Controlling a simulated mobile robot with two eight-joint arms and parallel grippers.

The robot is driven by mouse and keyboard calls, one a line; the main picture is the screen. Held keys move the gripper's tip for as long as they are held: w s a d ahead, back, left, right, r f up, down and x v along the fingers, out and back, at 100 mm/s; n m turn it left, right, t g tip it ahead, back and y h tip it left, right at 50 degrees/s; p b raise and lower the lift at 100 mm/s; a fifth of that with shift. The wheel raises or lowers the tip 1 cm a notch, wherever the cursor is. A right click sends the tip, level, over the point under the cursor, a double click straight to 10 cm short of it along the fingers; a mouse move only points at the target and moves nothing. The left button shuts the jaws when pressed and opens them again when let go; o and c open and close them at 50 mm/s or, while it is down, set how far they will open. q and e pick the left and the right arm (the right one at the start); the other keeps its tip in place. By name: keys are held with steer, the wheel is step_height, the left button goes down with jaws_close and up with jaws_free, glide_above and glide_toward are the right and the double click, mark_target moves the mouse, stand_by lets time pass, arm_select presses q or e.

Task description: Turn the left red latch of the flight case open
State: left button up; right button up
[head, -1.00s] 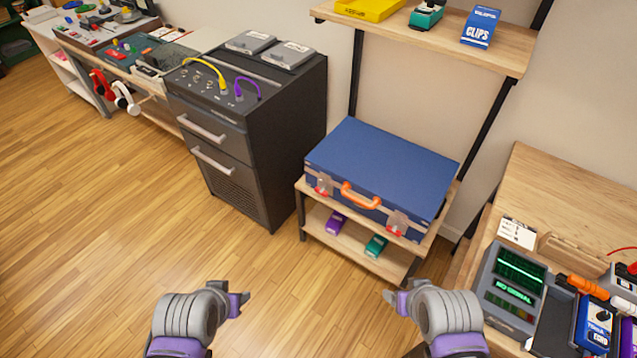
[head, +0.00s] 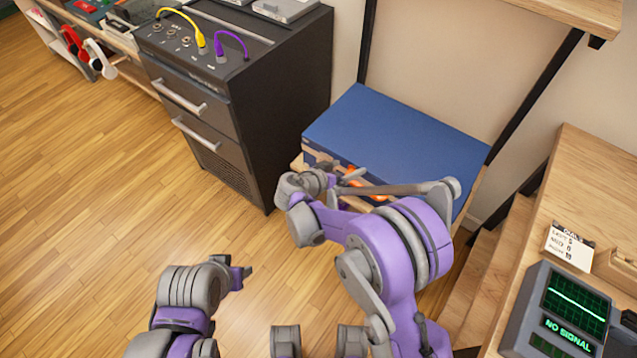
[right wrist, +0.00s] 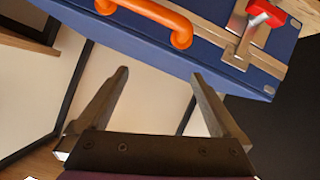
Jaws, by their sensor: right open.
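The blue flight case (head: 395,135) lies flat on a wooden shelf; its orange handle (head: 370,183) is partly covered by my right arm. The left red latch is hidden in the head view. In the right wrist view, which is turned over, the left red latch (right wrist: 265,14) sits on a metal plate to the right of the handle (right wrist: 158,16). My right gripper (right wrist: 161,76) is open and empty, with its fingers apart and clear of the latch. My left gripper (head: 244,278) hangs over the floor; its jaw opening is unclear.
A black cabinet (head: 260,85) with cables on top stands close to the left of the case. An upper wooden shelf (head: 540,12) hangs above. A wooden bench (head: 590,185) with a "NO SIGNAL" device (head: 570,315) is at right. The floor at left is clear.

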steer(key=a+f+m+t+h+b, duration=0.25)
steer(key=a+f+t+b, duration=0.3)
steer(key=a+f, duration=1)
arm_select(q)
step_height(320, 180, down, 7)
steer(key=shift+w+f, duration=0.15)
steer(key=shift+w, duration=0.1)
arm_select(e)
steer(key=d+f+x, duration=0.1)
steer(key=x, duration=1)
steer(key=shift+s+f+y, duration=0.2)
steer(key=shift+s+y, duration=0.15)
steer(key=shift+s, duration=0.1)
steer(key=c, duration=1.3)
arm_select(q)
steer(key=shift+f, duration=0.1)
